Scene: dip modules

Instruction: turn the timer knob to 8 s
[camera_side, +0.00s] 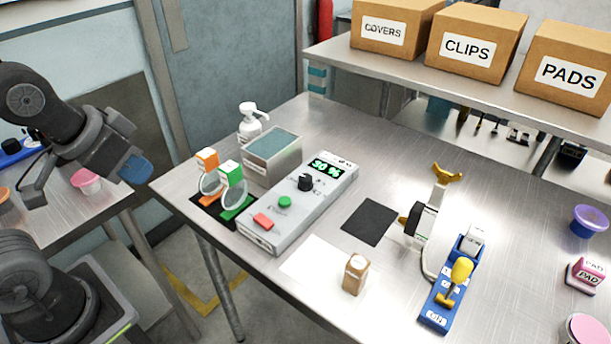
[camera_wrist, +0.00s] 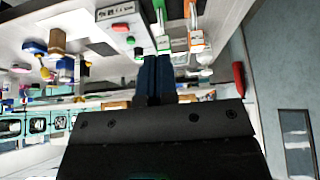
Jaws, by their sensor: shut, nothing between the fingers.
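The control box (camera_side: 290,215) is a long light-grey unit on the metal bench. Its black timer knob (camera_side: 306,182) sits between the green button (camera_side: 285,202) and a lit green display (camera_side: 326,168) that seems to read 30 with a small unit sign. The knob's pointer is too small to read. My gripper (camera_side: 136,168) is at the left of the side view, raised and well apart from the box. In the wrist view my gripper (camera_wrist: 155,75) is shut and empty, and the box (camera_wrist: 127,20) shows upside down beyond the fingers.
An orange-topped and a green-topped holder with rings (camera_side: 234,188) stand left of the box. A cardboard block (camera_side: 356,274) and a blue clamp stand (camera_side: 450,285) are to the right.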

